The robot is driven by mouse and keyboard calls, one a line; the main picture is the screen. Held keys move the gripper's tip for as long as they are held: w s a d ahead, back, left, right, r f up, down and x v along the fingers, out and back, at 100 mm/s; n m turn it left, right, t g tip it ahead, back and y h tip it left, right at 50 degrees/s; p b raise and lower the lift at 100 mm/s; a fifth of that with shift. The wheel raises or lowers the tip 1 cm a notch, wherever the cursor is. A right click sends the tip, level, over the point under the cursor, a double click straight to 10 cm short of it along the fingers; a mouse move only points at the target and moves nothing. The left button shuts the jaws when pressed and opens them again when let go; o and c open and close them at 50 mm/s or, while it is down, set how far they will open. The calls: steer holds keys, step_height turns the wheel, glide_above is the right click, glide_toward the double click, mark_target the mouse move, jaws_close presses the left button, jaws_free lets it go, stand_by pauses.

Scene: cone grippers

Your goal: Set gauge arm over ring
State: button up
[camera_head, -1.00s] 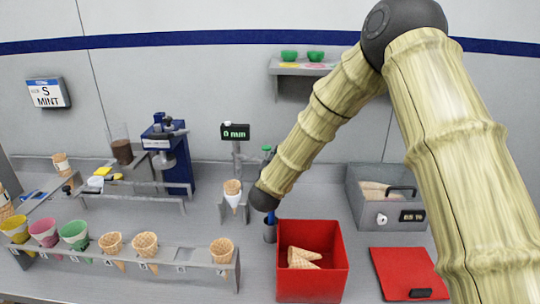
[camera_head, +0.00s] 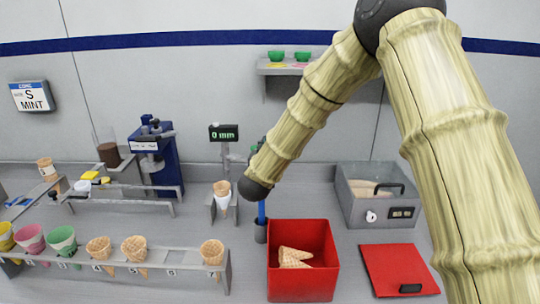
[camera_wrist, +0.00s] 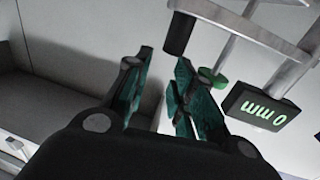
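The gauge's black display (camera_head: 223,132) reads 0 mm in green and stands on a grey post; it also shows in the wrist view (camera_wrist: 258,103). In the wrist view a green knob (camera_wrist: 212,77) and a black cylinder (camera_wrist: 180,33) on grey rods are close beyond my fingers. My gripper (camera_wrist: 164,60) has teal-padded fingers apart with nothing between them. In the head view my arm hides the fingers and part of the gauge.
A red bin (camera_head: 302,262) with cones stands front centre, beside a red lid (camera_head: 397,270). A grey box (camera_head: 378,190) stands at right. A cone rack (camera_head: 185,262) runs along the front left. A blue rod stands in a dark cup (camera_head: 261,232) below my arm.

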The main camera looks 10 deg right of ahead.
step_height(320, 180, up, 6)
steer(key=shift+r, duration=0.25)
